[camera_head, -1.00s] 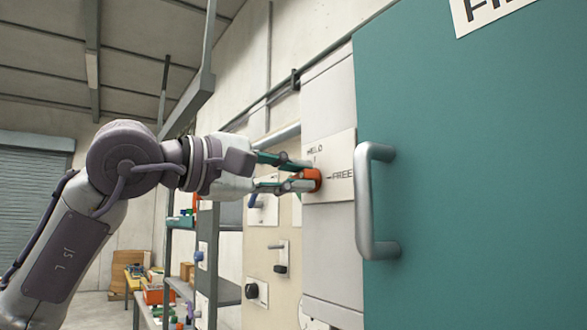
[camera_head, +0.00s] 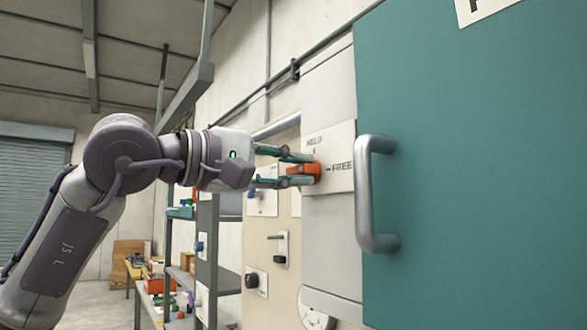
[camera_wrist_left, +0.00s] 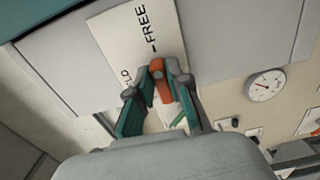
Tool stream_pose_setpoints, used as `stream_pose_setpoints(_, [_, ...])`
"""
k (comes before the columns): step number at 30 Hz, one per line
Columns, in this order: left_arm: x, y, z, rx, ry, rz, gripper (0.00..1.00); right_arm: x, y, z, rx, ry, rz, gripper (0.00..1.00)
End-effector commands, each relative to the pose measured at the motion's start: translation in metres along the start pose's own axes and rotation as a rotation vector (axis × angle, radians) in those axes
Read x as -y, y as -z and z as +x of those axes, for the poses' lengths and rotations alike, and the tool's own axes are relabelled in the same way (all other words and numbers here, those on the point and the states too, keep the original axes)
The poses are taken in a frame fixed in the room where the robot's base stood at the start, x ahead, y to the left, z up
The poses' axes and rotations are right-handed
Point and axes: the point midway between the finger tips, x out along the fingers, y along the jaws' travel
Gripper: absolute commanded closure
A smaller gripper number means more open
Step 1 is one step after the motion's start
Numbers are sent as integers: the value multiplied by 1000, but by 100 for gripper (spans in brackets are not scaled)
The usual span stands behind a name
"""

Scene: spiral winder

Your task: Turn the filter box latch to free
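The filter box latch is an orange knob (camera_head: 303,170) on a white label plate (camera_head: 338,150) marked HELD above and FREE to the right. It also shows in the left wrist view (camera_wrist_left: 160,82), where its long shape points towards the dash beside FREE. My left gripper (camera_head: 300,168) reaches in from the left, with its teal fingers on both sides of the knob. In the left wrist view, the gripper (camera_wrist_left: 155,85) is closed around the knob. The fingers hide part of the knob. My right gripper is not in view.
A teal door (camera_head: 470,170) with a grey bar handle (camera_head: 372,195) stands just right of the label plate. A beige panel with a lever switch (camera_head: 281,248), a black knob (camera_head: 252,281) and a gauge (camera_wrist_left: 264,85) is beyond. Metal shelves (camera_head: 225,275) stand behind my arm.

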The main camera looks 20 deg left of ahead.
Motion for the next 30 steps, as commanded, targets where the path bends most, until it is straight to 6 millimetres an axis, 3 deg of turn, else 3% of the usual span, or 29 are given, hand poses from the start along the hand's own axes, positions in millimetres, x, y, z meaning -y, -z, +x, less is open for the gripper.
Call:
stream_pose_setpoints(1, [1, 0, 0, 1, 2, 1, 72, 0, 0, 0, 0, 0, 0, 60])
stream_pose_setpoints(4, [1, 0, 0, 0, 1, 0, 58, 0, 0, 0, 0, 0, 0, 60])
stream_pose_setpoints(16, [0, 0, -9, -1, -1, -2, 58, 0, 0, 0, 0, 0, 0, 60])
stream_pose_setpoints(30, [0, 0, -100, -2, -1, -1, 58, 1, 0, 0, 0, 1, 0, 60])
